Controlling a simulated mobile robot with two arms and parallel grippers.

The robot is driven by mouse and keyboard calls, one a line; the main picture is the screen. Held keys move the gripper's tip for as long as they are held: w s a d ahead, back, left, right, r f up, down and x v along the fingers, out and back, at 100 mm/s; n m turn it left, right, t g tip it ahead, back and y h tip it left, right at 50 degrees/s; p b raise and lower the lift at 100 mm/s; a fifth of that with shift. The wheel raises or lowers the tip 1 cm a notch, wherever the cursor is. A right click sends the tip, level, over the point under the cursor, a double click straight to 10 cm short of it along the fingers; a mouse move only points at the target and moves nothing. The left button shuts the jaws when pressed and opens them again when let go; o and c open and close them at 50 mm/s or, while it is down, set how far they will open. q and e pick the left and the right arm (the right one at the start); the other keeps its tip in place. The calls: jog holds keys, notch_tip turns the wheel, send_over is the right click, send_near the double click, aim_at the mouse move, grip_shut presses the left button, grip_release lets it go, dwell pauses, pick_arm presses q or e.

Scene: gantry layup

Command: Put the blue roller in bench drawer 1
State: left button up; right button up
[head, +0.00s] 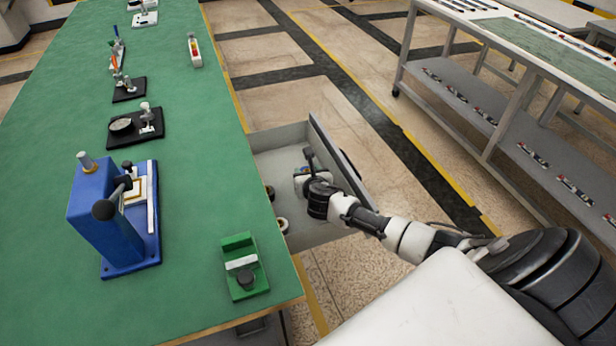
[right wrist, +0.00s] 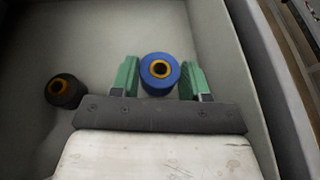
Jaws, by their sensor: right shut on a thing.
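The blue roller (right wrist: 160,72) has an orange-yellow ring around its dark core. In the right wrist view it is between the two green fingers of my right gripper (right wrist: 160,80), which is shut on it. The right gripper (head: 302,173) is inside the open bench drawer (head: 283,137), a pale grey box pulled out from the bench's right side. The drawer floor and walls surround the roller; I cannot tell whether it touches the floor. In the head view the arm mostly hides the roller. My left gripper is not in view.
A black roller (right wrist: 64,91) with an orange core lies in the drawer, left of the blue one. The green bench (head: 190,210) bears a blue press (head: 100,215), a green fixture (head: 243,267) and black stands. A grey shelved table (head: 440,75) stands across the aisle.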

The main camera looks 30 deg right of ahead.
jog(key=shift+f, duration=0.25)
jog(key=shift+f+b, duration=0.3)
jog(key=shift+f, duration=0.25)
jog(key=o, duration=0.9)
jog(key=shift+r+p, duration=0.4)
jog(key=shift+r, duration=0.15)
jog(key=shift+s+a+r, duration=0.1)
jog(key=shift+s+r, duration=0.1)
jog(key=shift+s, duration=0.1)
jog(key=p+v, duration=0.1)
jog(key=v, duration=0.5)
jog(key=shift+s+a+r, duration=0.15)
jog(key=shift+s, duration=0.2)
